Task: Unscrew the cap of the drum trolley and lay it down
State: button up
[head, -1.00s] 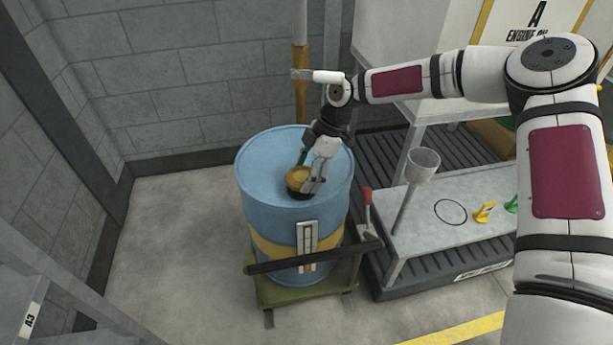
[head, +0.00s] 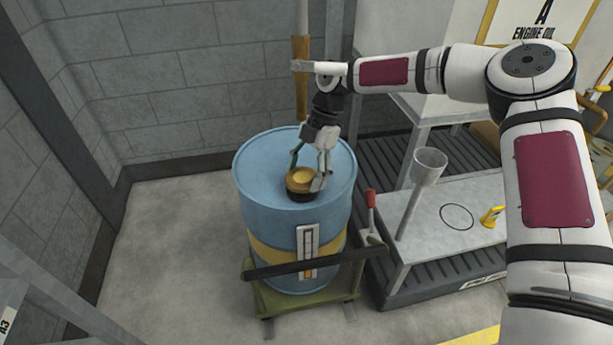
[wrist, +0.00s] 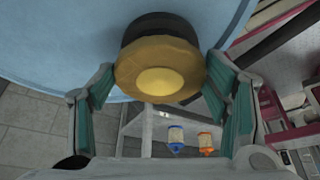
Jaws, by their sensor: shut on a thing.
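The blue drum (head: 262,165) with a yellow band stands upright on the green trolley base (head: 300,308). Its gold cap (head: 300,177) sits over a black collar (head: 303,195) on the drum top; the wrist view shows the cap (wrist: 160,68) with the collar (wrist: 155,25) behind it. My gripper (head: 309,176) reaches down from above and is shut on the cap, with one teal-padded finger on each side. I cannot tell whether the cap is raised off its collar.
A metal bench (head: 480,190) with a drawn circle, a yellow tag (head: 492,216) and a funnel-shaped cup (head: 428,165) on a post stands to the right. A red-handled lever (head: 370,200) is beside the drum. Open floor (head: 180,240) lies to the left.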

jog(key=shift+f+n+g, duration=0.25)
jog(key=shift+n+g, duration=0.05)
jog(key=shift+n, duration=0.5)
jog(key=shift+h, duration=0.3)
jog(key=n+b, duration=0.2)
jog(key=shift+w+a+f+n+h, duration=0.1)
jog(key=shift+a+f+n+h, duration=0.1)
jog(key=shift+n+h, duration=0.15)
jog(key=shift+r+n+g+h+b, duration=0.15)
jog(key=shift+n+g+h+b, duration=0.3)
jog(key=shift+n, duration=0.7)
jog(key=n, duration=0.1)
jog(key=n+h, duration=0.1)
jog(key=shift+a+n+b, duration=0.2)
jog(key=shift+n+b, duration=0.1)
jog(key=n+h, duration=0.1)
jog(key=n, duration=0.1)
jog(key=shift+n, duration=0.3)
